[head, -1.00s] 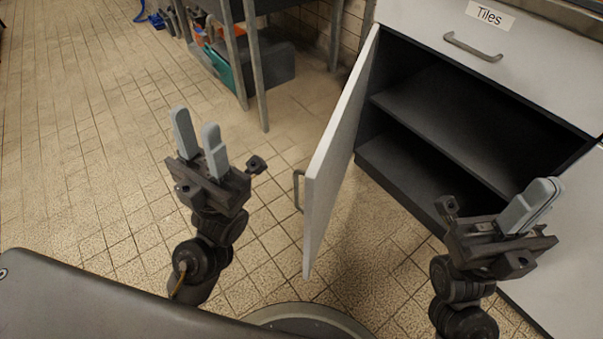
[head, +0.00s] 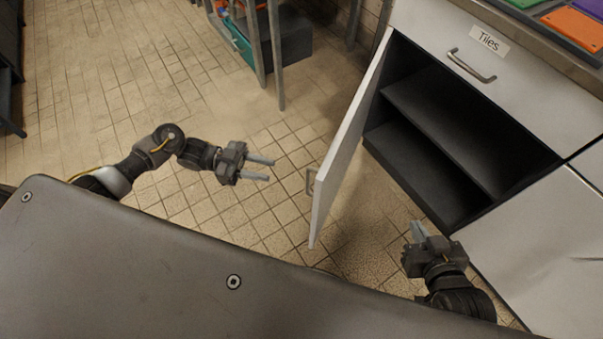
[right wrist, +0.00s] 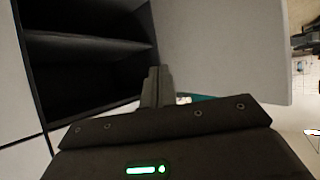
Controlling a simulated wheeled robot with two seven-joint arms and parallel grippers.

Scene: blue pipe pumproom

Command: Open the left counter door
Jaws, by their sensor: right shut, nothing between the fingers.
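The left counter door (head: 343,152) is a white panel with a grey bar handle (head: 310,181). It stands swung well out from the counter, and the dark cupboard with a shelf (head: 440,112) shows behind it. My left gripper (head: 273,169) is open and empty, left of the door handle and apart from it. My right gripper (head: 418,230) is shut and empty in front of the cupboard opening, on the inner side of the door. In the right wrist view its shut fingers (right wrist: 157,86) appear between the dark cupboard (right wrist: 85,50) and the door's inner face (right wrist: 220,45).
A drawer labelled Tiles (head: 500,65) is shut above the cupboard. The right counter door (head: 540,240) is shut. Coloured tiles (head: 573,27) lie on the countertop. A metal-legged table (head: 272,50) stands at the back.

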